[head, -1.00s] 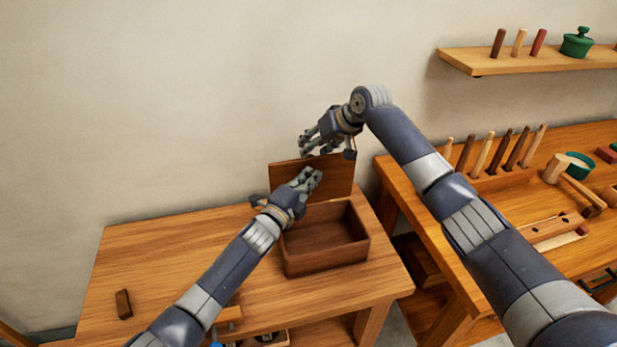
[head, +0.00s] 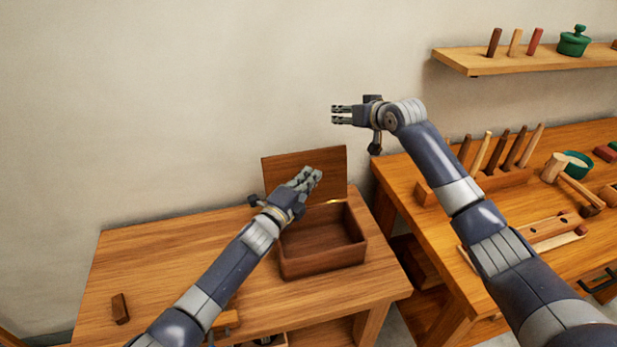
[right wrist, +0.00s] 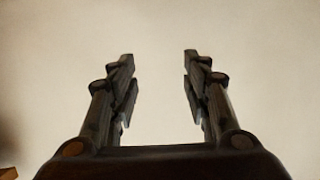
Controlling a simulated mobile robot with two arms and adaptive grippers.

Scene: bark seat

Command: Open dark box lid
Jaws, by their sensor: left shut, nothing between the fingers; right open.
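The dark wooden box (head: 322,262) sits on the low wooden table, and its empty inside shows. Its lid (head: 330,168) stands raised at the back of the box, near the wall. My left gripper (head: 312,178) is shut and empty, in front of the lid and above the box's left rear side; I cannot tell whether it touches the lid. My right gripper (head: 338,115) is open and empty, above the lid and apart from it. Its two spread fingers show in the right wrist view (right wrist: 159,80) with only plain wall beyond.
A small dark wooden block (head: 121,309) lies on the table's (head: 180,250) left part. A workbench at right holds a peg rack, a mallet (head: 565,170) and a green bowl (head: 579,164). A wall shelf (head: 530,60) hangs above it. The left tabletop is mostly clear.

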